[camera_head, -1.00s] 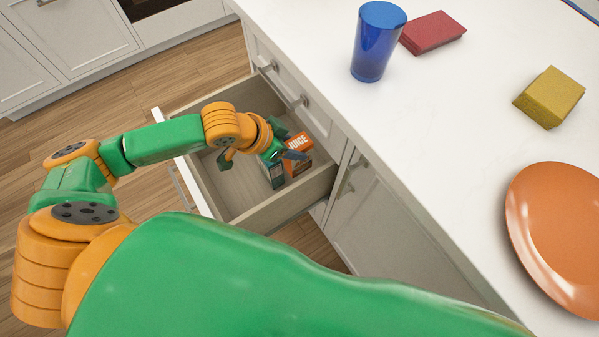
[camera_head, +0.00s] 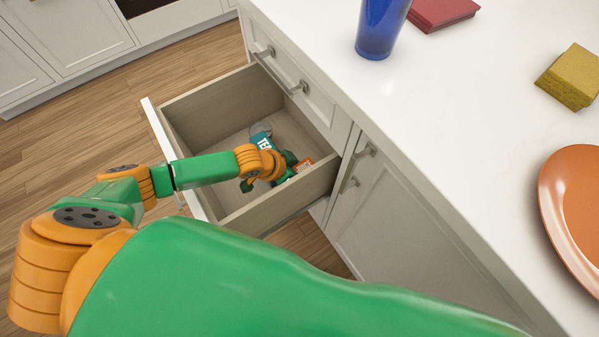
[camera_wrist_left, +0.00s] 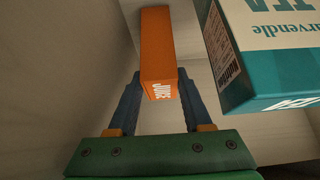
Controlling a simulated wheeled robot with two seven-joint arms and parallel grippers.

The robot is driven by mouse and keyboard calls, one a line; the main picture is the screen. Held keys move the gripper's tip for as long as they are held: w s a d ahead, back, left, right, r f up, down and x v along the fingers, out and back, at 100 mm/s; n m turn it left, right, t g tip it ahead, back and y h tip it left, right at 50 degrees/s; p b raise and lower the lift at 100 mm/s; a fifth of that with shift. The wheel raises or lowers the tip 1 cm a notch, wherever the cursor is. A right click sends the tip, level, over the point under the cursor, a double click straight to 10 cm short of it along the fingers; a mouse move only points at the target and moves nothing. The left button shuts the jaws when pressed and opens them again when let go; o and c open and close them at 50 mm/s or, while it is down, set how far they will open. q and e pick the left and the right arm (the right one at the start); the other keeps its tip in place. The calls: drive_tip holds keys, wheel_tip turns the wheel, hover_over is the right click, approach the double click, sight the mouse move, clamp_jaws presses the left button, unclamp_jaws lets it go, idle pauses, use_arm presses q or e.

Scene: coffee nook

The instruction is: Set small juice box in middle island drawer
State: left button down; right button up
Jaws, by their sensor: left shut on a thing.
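The small orange juice box (camera_head: 304,163) is low inside the open island drawer (camera_head: 291,196), near its right end, partly hidden by my gripper and the drawer's near side wall. In the left wrist view, the juice box (camera_wrist_left: 160,45) lies between my two fingers, its white lettering toward the palm. My left gripper (camera_head: 290,170) reaches down into the drawer and is shut on the juice box; its fingers also show in the wrist view (camera_wrist_left: 159,95). I cannot tell whether the box touches the drawer floor. My right gripper is not in view.
A teal and white tea box (camera_head: 262,140) is in the drawer beside my gripper; it shows close to the right finger in the wrist view (camera_wrist_left: 275,60). On the white counter (camera_head: 450,110) are a blue cup (camera_head: 380,30), red block (camera_head: 440,12), yellow sponge (camera_head: 570,78) and orange plate (camera_head: 575,205).

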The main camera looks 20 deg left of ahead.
use_arm(q)
drive_tip(key=shift+f, duration=0.45)
drive_tip(key=shift+r, duration=0.1)
drive_tip(key=shift+c, duration=1.7)
unclamp_jaws()
